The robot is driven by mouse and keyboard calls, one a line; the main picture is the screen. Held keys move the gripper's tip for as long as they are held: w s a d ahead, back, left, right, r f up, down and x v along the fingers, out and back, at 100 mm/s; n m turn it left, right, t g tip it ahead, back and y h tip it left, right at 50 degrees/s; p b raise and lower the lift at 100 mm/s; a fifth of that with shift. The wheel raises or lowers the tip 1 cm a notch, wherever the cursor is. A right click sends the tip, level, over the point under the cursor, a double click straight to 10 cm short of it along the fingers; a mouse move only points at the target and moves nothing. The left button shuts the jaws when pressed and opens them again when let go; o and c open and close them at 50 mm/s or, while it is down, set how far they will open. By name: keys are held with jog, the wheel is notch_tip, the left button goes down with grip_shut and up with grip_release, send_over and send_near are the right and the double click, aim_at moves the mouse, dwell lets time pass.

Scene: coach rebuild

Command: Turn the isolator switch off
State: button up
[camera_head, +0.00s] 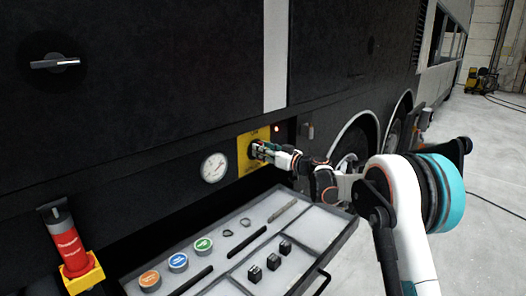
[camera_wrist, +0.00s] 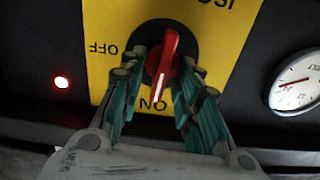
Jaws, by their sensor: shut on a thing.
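The isolator switch is a red knob (camera_wrist: 163,68) on a yellow plate (camera_wrist: 225,30) on the dark coach side; the plate also shows in the head view (camera_head: 243,155). The wrist view shows the plate's lettering upside down, with ON below the knob and OFF to its left. The knob stands nearly upright in that view, its white mark pointing toward ON. My gripper (camera_wrist: 158,90) has its green fingers on both sides of the knob and is shut on it. In the head view my gripper (camera_head: 262,150) covers the knob.
A lit red lamp (camera_wrist: 62,82) and a round gauge (camera_wrist: 297,82) flank the plate. Below is an open drawer (camera_head: 335,245) with coloured caps, black blocks and tools. A red cylinder (camera_head: 66,243) in a yellow holder stands left. A dark handle (camera_head: 55,63) is at upper left.

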jog(key=shift+w+d+f+m+p, duration=0.1)
jog(key=shift+w+f+m+p, duration=0.1)
jog(key=shift+m, duration=2.7)
jog(key=shift+w+d+f+m+p, duration=0.1)
jog(key=shift+d+f+m, duration=0.1)
jog(key=shift+m, duration=2.7)
jog(key=shift+w+d+f+m+p, duration=0.1)
jog(key=shift+f+m, duration=0.1)
jog(key=shift+m, duration=2.7)
jog(key=o, duration=0.9)
jog(key=shift+d, duration=0.1)
